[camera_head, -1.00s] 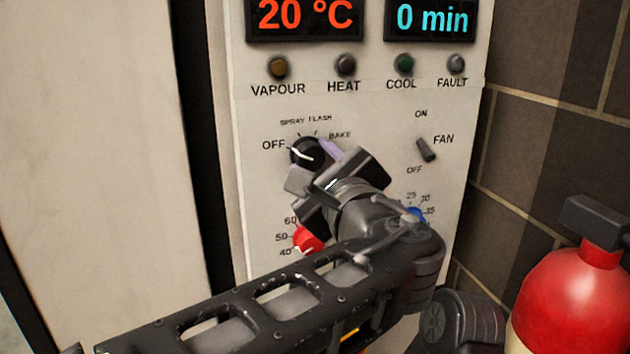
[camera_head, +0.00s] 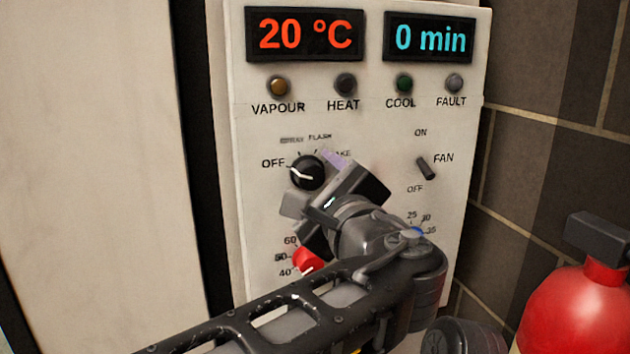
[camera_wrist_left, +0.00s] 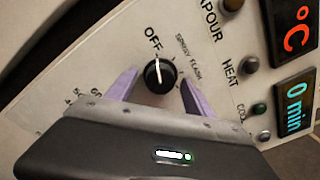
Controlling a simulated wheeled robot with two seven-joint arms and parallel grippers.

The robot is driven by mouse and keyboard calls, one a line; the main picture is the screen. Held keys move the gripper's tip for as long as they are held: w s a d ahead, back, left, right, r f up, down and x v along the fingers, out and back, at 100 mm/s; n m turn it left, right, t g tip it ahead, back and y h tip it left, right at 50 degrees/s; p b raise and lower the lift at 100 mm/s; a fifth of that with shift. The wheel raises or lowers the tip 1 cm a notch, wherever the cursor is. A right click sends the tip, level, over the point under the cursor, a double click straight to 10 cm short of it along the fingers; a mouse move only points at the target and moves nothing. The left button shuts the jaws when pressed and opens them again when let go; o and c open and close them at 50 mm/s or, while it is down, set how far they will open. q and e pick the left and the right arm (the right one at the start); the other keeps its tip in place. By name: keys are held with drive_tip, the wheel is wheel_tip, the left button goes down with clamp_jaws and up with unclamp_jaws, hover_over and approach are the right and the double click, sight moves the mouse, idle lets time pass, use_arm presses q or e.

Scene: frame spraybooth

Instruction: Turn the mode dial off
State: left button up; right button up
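The mode dial (camera_head: 307,172) is a round black knob with a white pointer line on the pale control panel (camera_head: 250,215). It also shows in the left wrist view (camera_wrist_left: 160,75), where its pointer is directed at the OFF label. My left gripper (camera_head: 316,184) is open just in front of the dial. In the left wrist view its two purple fingertips (camera_wrist_left: 160,86) are spread either side of the dial, with gaps and nothing between them held. The gripper partly covers the BAKE label in the head view. My right gripper is not in view.
A red knob (camera_head: 306,261) and a mostly hidden blue knob (camera_head: 416,232) sit below the dial. A fan switch (camera_head: 426,168) is to the right. Lamps and two displays (camera_head: 305,34) are above. A red extinguisher (camera_head: 572,310) stands at the lower right, by a tiled wall (camera_head: 545,150).

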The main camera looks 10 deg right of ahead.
use_arm(q)
drive_tip(key=shift+s, duration=0.1)
drive_tip(key=s+b, duration=0.1)
drive_tip(key=s, duration=0.6)
drive_tip(key=shift+s+d, duration=0.25)
drive_tip(key=shift+s, duration=0.05)
